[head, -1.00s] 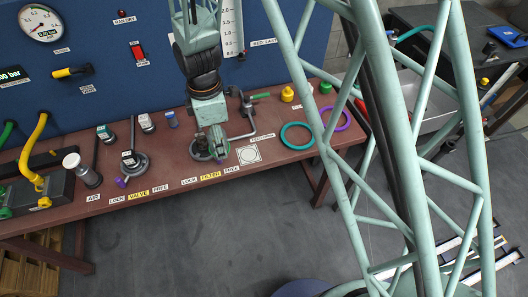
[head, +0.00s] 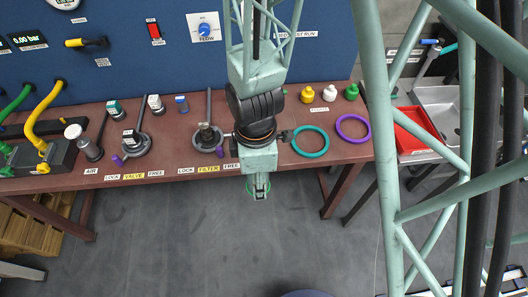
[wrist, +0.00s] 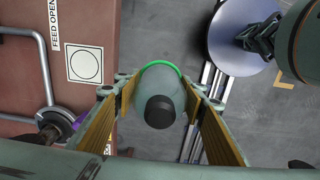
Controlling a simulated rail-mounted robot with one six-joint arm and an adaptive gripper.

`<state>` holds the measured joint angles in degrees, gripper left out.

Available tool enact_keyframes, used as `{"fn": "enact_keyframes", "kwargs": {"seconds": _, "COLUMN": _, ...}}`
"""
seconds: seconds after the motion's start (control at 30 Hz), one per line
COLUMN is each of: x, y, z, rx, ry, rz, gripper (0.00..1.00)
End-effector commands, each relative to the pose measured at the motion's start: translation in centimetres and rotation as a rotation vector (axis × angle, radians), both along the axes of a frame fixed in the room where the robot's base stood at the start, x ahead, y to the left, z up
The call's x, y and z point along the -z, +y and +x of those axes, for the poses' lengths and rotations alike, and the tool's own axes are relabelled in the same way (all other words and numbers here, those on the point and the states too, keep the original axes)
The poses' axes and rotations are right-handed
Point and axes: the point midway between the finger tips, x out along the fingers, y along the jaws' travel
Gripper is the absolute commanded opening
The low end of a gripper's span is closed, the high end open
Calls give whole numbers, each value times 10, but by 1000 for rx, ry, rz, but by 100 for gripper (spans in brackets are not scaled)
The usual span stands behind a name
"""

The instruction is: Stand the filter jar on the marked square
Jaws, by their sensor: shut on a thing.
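The filter jar (wrist: 160,85) is a grey-green cylinder with a dark knob and a bright green ring. My gripper (wrist: 160,97) is shut on it, with one yellow-faced finger on each side. The jar is over the floor, apart from the bench top. The marked square (wrist: 85,64) is a white plate with a black circle, left of the jar in the wrist view. My arm hides it in the head view.
The red-brown bench (head: 185,163) carries the round filter station (head: 207,138) and the valve (head: 134,144), left of my gripper. A teal ring (head: 310,141) and a purple ring (head: 352,127) lie to the right. A bent metal pipe (wrist: 40,90) stands near the square.

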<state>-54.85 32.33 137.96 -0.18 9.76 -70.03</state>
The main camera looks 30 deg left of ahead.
Motion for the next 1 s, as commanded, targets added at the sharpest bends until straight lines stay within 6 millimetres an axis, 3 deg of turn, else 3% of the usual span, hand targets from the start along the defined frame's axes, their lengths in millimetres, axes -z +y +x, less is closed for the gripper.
{"fn": "enact_keyframes", "kwargs": {"seconds": 0.57, "x": 1, "y": 4, "z": 3, "rx": -2, "ry": -1, "rz": 2, "gripper": 26}}
{"fn": "enact_keyframes", "kwargs": {"seconds": 1.0, "x": 7, "y": 40, "z": 52, "rx": -1, "ry": -1, "rz": 2, "gripper": 26}}
